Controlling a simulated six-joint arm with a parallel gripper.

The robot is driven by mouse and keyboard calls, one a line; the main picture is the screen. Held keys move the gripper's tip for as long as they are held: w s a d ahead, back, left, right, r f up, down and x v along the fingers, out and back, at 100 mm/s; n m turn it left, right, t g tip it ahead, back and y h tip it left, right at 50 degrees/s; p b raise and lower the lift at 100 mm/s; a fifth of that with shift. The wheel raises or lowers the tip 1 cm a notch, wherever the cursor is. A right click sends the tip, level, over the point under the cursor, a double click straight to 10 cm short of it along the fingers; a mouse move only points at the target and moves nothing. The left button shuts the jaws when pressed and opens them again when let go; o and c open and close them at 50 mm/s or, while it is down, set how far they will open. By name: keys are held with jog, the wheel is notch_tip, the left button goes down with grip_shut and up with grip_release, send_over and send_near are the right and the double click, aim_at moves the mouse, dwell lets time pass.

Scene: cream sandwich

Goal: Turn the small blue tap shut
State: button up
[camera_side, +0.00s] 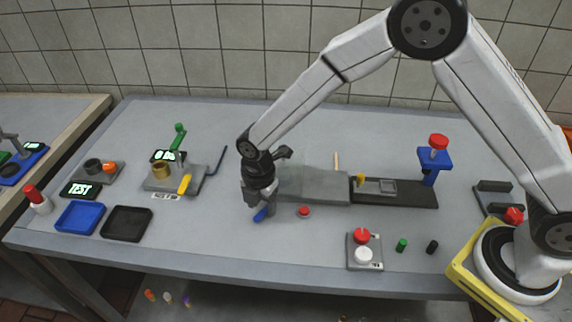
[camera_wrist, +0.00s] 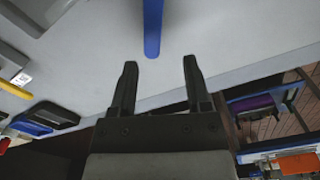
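The small blue tap shows as a blue lever (camera_side: 261,215) low beside my gripper (camera_side: 259,202) in the side view. The tap's body is hidden behind my gripper there. In the wrist view the blue lever (camera_wrist: 153,28) comes down from the top edge, and its rounded end lies just beyond the gap between my fingertips. My gripper (camera_wrist: 159,63) is open there, with two black fingers apart and nothing between them. I cannot tell the height between fingers and lever.
A grey and black track (camera_side: 395,192) lies right of my gripper. A red button (camera_side: 304,211) is close by. A yellow-handled fixture (camera_side: 165,178), a blue tray (camera_side: 80,217) and a black tray (camera_side: 126,223) stand left. The front table between the black tray and gripper is clear.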

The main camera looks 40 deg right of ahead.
aim_at(259, 215)
notch_tip(259, 215, up, 5)
jog(key=shift+r, duration=0.1)
jog(key=shift+s+d+r+n, duration=0.15)
jog(key=shift+s+d+n, duration=0.3)
jog(key=shift+d, duration=0.3)
jog(key=shift+s+d+r+n, duration=0.15)
jog(key=shift+s+d+n, duration=0.3)
jog(key=shift+d, duration=0.3)
jog(key=shift+w+a+f+m, duration=0.25)
jog(key=shift+w+a+m, duration=0.4)
jog(key=shift+a+m, duration=0.3)
jog(key=shift+w+a+f+m, duration=0.2)
jog(key=shift+w+a+m, duration=0.5)
jog(key=shift+m, duration=0.45)
jog(key=shift+f, duration=0.1)
jog(key=shift+f, duration=3.85)
